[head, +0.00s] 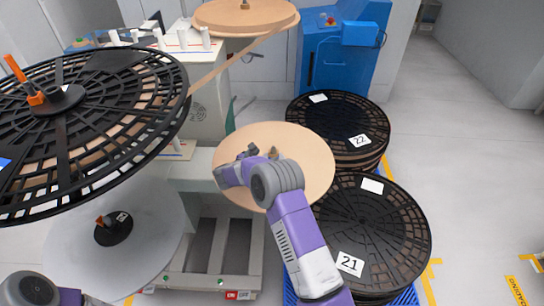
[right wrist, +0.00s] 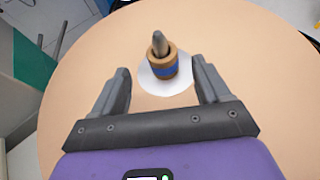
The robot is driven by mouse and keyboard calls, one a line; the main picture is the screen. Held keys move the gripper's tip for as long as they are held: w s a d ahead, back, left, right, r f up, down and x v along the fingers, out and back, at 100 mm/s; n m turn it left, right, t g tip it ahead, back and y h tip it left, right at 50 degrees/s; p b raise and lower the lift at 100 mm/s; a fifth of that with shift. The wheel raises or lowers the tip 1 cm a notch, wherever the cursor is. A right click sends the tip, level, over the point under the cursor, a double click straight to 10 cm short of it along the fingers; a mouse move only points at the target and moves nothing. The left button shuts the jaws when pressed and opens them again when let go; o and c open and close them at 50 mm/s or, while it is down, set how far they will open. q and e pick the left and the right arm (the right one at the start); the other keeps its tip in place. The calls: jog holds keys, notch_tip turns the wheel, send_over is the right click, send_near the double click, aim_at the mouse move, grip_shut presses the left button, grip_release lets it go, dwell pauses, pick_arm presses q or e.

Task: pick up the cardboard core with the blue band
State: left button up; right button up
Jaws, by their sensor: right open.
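The cardboard core with the blue band (right wrist: 170,71) stands upright around a grey spindle (right wrist: 159,42), in the middle of a round tan disc (right wrist: 75,110). A white patch (right wrist: 147,84) lies under it. The disc also shows in the head view (head: 312,165), partly covered by my right arm. My right gripper (right wrist: 160,77) is open over the disc, its two fingers on either side of the core's line. The core is near the fingertips and apart from both. In the head view my gripper hides most of the disc's middle. My left gripper is out of view.
Black slotted reels stand in two stacks, marked 22 (head: 335,118) and 21 (head: 385,225), right of the disc. A large black reel (head: 70,130) fills the left. A second tan disc (head: 225,18) is at the top. A blue machine (head: 338,60) stands behind.

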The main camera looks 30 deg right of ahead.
aim_at(272, 153)
jog(key=x, duration=0.2)
jog(key=b+x, duration=0.1)
jog(key=x, duration=0.1)
jog(key=shift+s+f, duration=0.1)
jog(key=shift+s, duration=0.15)
jog(key=shift+w+d+f, duration=0.15)
jog(key=shift+w+d, duration=0.1)
jog(key=shift+d, duration=0.2)
jog(key=c, duration=1.1)
